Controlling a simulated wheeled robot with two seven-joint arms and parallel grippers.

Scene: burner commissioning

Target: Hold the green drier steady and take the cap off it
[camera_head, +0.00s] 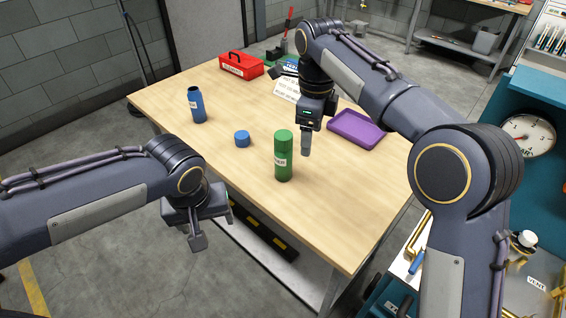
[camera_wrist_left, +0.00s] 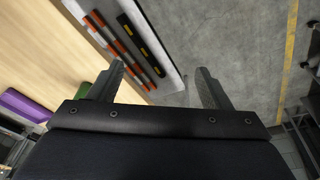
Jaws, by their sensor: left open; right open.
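The green drier (camera_head: 284,163) stands upright near the front middle of the wooden table, with its green cap (camera_head: 284,137) on top and a pale label on its side. My left gripper (camera_head: 198,242) is open and empty, off the table's front edge, left of and nearer than the drier. In the left wrist view its two fingers (camera_wrist_left: 164,88) are spread, with the floor and table edge beyond. A sliver of green (camera_wrist_left: 84,90) shows at the left there. My right gripper (camera_head: 306,150) is open and empty, just right of the drier and apart from it.
A blue bottle (camera_head: 197,105) without a cap and a blue cap (camera_head: 242,138) are left on the table (camera_head: 230,170). A purple tray (camera_head: 356,130) lies behind right. A red toolbox (camera_head: 241,66) and a sign (camera_head: 287,89) are at the back. A gauge panel (camera_head: 527,136) stands at right.

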